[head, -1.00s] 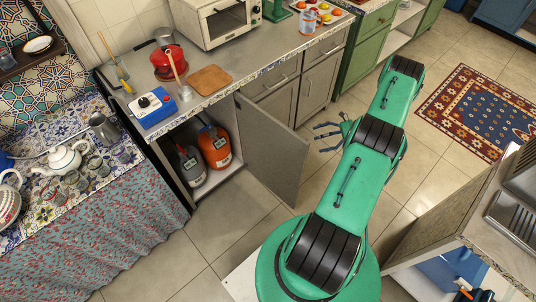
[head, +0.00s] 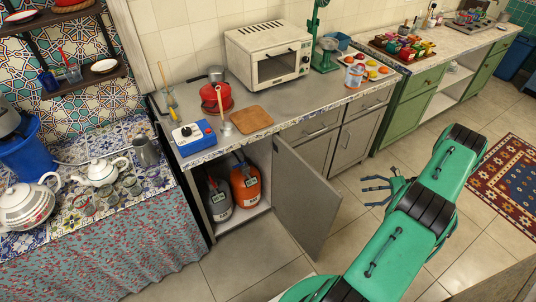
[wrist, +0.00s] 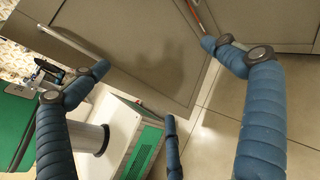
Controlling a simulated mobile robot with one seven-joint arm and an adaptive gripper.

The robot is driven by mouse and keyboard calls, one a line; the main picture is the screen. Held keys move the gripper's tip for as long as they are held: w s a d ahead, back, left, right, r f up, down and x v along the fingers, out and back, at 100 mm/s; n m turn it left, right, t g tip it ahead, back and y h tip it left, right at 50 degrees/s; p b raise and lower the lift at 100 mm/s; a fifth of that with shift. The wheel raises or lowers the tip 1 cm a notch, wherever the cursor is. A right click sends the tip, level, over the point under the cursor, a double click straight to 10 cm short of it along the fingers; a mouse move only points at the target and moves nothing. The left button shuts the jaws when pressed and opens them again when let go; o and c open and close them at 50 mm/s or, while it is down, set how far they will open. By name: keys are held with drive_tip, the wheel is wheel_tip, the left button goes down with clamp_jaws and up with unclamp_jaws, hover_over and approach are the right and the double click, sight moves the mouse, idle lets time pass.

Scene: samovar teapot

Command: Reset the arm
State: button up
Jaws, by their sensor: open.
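My gripper (head: 380,190) is at the end of my green arm, in front of the grey counter and to the right of the open cabinet door (head: 305,200). Its dark fingers are spread and hold nothing. In the wrist view, the blue padded fingers of my gripper (wrist: 155,75) stand wide apart, with cabinet fronts and floor tiles behind them. A white teapot (head: 100,172) and a larger patterned teapot (head: 27,203) stand on the tiled table at the left, far from my gripper.
The open cabinet holds an orange gas bottle (head: 245,188) and a grey one (head: 217,200). Tiled floor (head: 250,265) is clear before the cabinet.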

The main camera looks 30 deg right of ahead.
drive_tip(key=w+a+r+n+g, duration=0.2)
drive_tip(key=w+a+r, duration=0.15)
drive_tip(key=r, duration=0.35)
drive_tip(key=w+a+r+n+g+h, duration=0.1)
drive_tip(key=w+a+r+n, duration=0.15)
drive_tip(key=w+r, duration=0.4)
drive_tip(key=w+a+r+n+g, duration=0.2)
drive_tip(key=w+a+r, duration=0.15)
drive_tip(key=r, duration=0.55)
drive_tip(key=w+a+r+n+g+h, duration=0.35)
drive_tip(key=a+r+n, duration=0.25)
drive_tip(key=a+r, duration=1.25)
drive_tip(key=s+a+r+n+t+h, duration=0.1)
drive_tip(key=s+a+r+n+h, duration=0.15)
drive_tip(key=a+r, duration=0.55)
drive_tip(key=s+a+r+n+t+h, duration=0.1)
drive_tip(key=s+a+r+n+h, duration=0.2)
drive_tip(key=a+r, duration=0.5)
drive_tip(key=s+a+r+n+t, duration=0.2)
drive_tip(key=s+a+n, duration=0.5)
drive_tip(key=s+a, duration=0.8)
drive_tip(key=shift+s+a+n+t+h, duration=0.15)
drive_tip(key=shift+s+n+t+h, duration=0.2)
drive_tip(key=shift+s+t, duration=0.5)
